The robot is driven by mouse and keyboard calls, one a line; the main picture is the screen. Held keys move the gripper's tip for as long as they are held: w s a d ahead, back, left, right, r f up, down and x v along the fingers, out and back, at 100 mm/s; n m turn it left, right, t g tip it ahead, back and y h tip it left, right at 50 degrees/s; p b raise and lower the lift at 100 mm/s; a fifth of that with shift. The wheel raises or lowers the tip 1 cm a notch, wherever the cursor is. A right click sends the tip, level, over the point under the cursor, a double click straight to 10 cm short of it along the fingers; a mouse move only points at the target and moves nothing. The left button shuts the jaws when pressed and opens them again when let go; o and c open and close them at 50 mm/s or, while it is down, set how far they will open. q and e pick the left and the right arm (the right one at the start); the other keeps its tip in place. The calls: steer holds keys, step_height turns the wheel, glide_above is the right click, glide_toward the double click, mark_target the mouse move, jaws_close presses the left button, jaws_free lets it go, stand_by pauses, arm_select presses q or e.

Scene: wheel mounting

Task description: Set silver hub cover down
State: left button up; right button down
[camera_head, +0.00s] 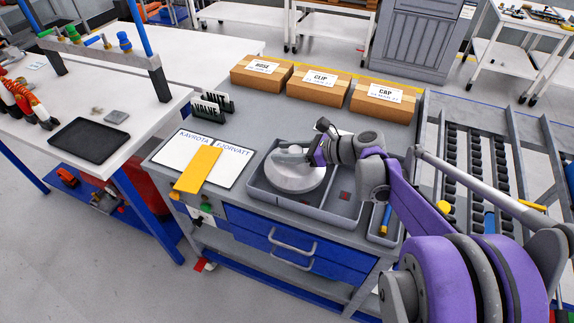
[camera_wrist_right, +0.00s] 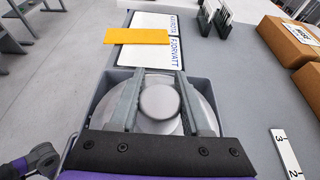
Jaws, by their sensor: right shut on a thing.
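The silver hub cover (camera_head: 297,181) is a round metal disc with a raised centre knob. It is in or just over the left part of the grey tray (camera_head: 344,224); I cannot tell if it touches the floor of the tray. My right gripper (camera_head: 296,154) comes over it from the right and is shut on it. In the right wrist view, the two fingers of the gripper (camera_wrist_right: 159,98) flank the knob of the cover (camera_wrist_right: 160,101), and the disc shows beyond both fingers. My left gripper is not in view.
White sheets (camera_head: 228,158) and a yellow strip (camera_head: 197,170) lie left of the tray. Several cardboard boxes, one marked CLIP (camera_head: 318,86), line the back edge. A roller rack (camera_head: 476,160) stands to the right.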

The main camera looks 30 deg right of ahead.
steer(key=shift+s+f, duration=0.1)
steer(key=shift+f, duration=1.95)
steer(key=shift+b, duration=0.3)
steer(key=c, duration=0.8)
jaws_free()
steer(key=shift+f, duration=0.2)
steer(key=o, duration=0.4)
steer(key=shift+r, duration=0.1)
steer(key=shift+o, duration=0.2)
steer(key=shift+r, duration=0.15)
steer(key=shift+s+d+r, duration=0.15)
steer(key=shift+s+d, duration=0.05)
steer(key=v, duration=1.1)
steer(key=shift+s, duration=0.25)
steer(key=shift+r, duration=0.1)
